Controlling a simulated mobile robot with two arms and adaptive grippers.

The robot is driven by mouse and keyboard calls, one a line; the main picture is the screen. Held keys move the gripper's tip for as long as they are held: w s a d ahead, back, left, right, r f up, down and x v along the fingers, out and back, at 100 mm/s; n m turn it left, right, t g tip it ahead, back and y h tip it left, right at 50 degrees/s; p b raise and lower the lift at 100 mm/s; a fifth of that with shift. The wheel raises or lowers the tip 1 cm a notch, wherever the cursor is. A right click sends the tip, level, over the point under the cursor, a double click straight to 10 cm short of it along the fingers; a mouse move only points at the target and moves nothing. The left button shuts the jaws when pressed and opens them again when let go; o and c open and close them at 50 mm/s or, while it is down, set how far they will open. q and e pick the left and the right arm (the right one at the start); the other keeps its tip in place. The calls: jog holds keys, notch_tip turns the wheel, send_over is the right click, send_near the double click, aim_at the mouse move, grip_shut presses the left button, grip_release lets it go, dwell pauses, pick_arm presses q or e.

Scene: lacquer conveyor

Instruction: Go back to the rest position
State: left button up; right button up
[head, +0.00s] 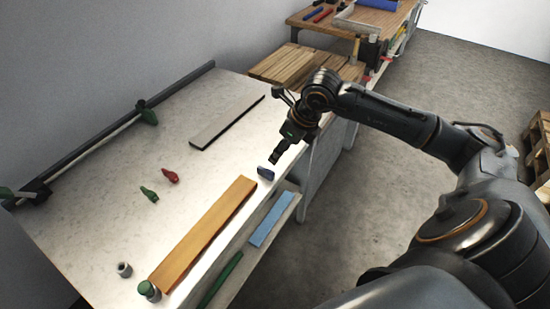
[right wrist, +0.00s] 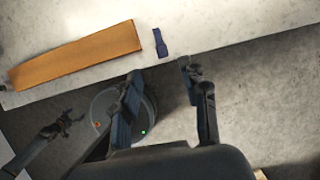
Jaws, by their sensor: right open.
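My right gripper (head: 276,157) hangs near the front edge of the pale worktop (head: 120,200), just above and right of a small dark blue piece (head: 266,173) in the head view. In the right wrist view its two fingers (right wrist: 158,72) are spread apart with nothing between them. The blue piece (right wrist: 160,43) lies beyond the fingertips, apart from them. My left gripper (right wrist: 66,124) shows small and dark at the lower left of the right wrist view, away from the worktop; its jaw state is too small to tell. It is not in the head view.
An orange-brown board (head: 205,235) lies along the worktop's front edge. A grey strip (head: 227,122), a red piece (head: 170,176), a green piece (head: 149,194) and jars (head: 149,291) stand or lie on it. A lower shelf holds a light blue strip (head: 269,220).

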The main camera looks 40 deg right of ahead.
jog(key=shift+s+d+r, duration=0.1)
jog(key=shift+s+r, duration=0.15)
jog(key=shift+r, duration=0.4)
